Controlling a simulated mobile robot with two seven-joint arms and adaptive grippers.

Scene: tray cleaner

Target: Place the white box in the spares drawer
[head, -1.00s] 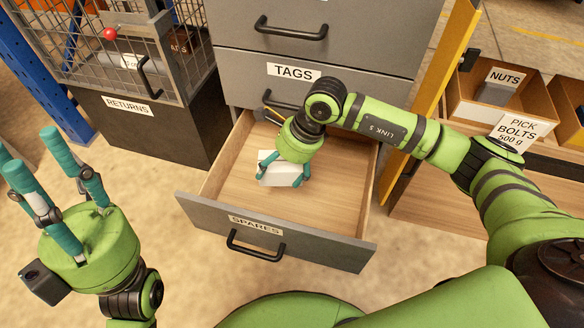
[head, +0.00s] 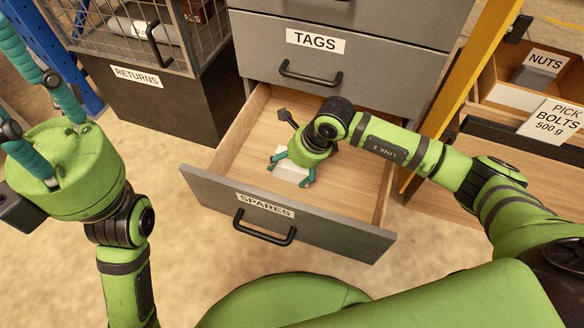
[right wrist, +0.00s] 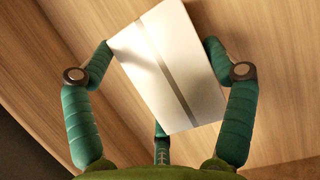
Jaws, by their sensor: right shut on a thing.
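The white box (head: 292,168) is inside the open spares drawer (head: 350,192), over its wooden floor toward the left. My right gripper (head: 290,174) points down into the drawer and is shut on the box. In the right wrist view the box (right wrist: 168,65), with a grey stripe, sits between the fingers (right wrist: 164,85) with wood behind it. I cannot tell whether the box touches the drawer floor. My left gripper (head: 30,95) is raised at the left with its fingers apart and empty; some fingertips are cut off by the frame edge.
The shut tags drawer (head: 355,60) is above the spares drawer. The dark returns bin (head: 165,110) stands left, under a wire cage. A yellow post (head: 455,85) and the nuts and bolts bins (head: 535,70) are at right. The right part of the drawer is clear.

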